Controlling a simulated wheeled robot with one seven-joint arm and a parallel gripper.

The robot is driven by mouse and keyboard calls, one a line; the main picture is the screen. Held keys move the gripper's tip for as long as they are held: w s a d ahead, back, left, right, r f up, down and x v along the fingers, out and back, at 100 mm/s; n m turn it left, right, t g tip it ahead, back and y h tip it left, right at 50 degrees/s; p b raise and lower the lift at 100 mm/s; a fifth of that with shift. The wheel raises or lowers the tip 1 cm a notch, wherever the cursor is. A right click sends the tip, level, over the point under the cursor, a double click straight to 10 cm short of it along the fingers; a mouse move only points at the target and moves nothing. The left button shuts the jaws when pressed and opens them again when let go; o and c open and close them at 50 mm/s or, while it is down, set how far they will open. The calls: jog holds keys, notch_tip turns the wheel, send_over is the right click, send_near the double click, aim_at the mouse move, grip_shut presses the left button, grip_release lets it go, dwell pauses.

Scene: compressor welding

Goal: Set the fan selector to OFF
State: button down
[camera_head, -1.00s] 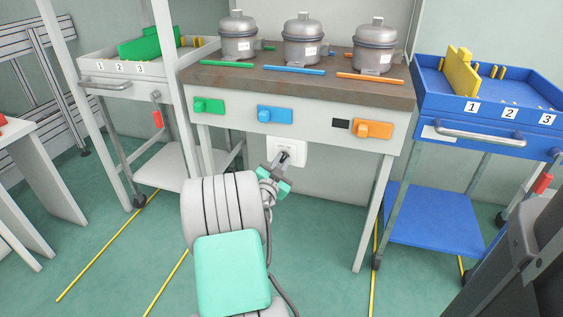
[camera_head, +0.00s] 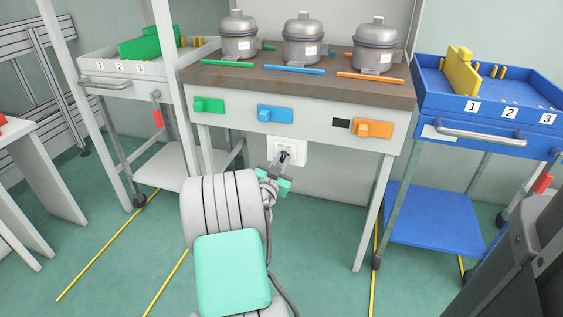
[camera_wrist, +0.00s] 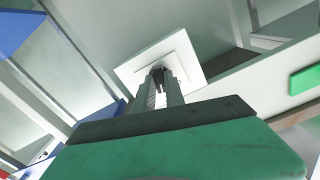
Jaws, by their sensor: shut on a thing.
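The fan selector is a white square plate (camera_head: 296,149) on the wall below the bench front, with a small dark knob at its middle. My gripper (camera_head: 283,158) is at the plate, its fingertips at the knob. In the wrist view the plate (camera_wrist: 186,52) is just ahead of the fingers (camera_wrist: 160,75), which are shut on the knob. The fingers hide most of the knob, and I cannot read its position or any markings.
The bench (camera_head: 225,82) above carries several grey compressors and coloured bars. Green, blue and orange blocks (camera_head: 372,129) are on its front. A blue cart (camera_head: 430,213) stands right, a white cart (camera_head: 165,167) left. The floor between is clear.

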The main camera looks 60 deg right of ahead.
jog(key=n, duration=0.4)
jog(key=shift+n, duration=0.3)
jog(key=shift+n+p, duration=0.75)
jog(key=shift+n, duration=1.55)
jog(key=c, duration=1.4)
grip_release()
jog(key=s+a, duration=0.1)
jog(key=a, duration=0.6)
jog(key=shift+a+p, duration=0.35)
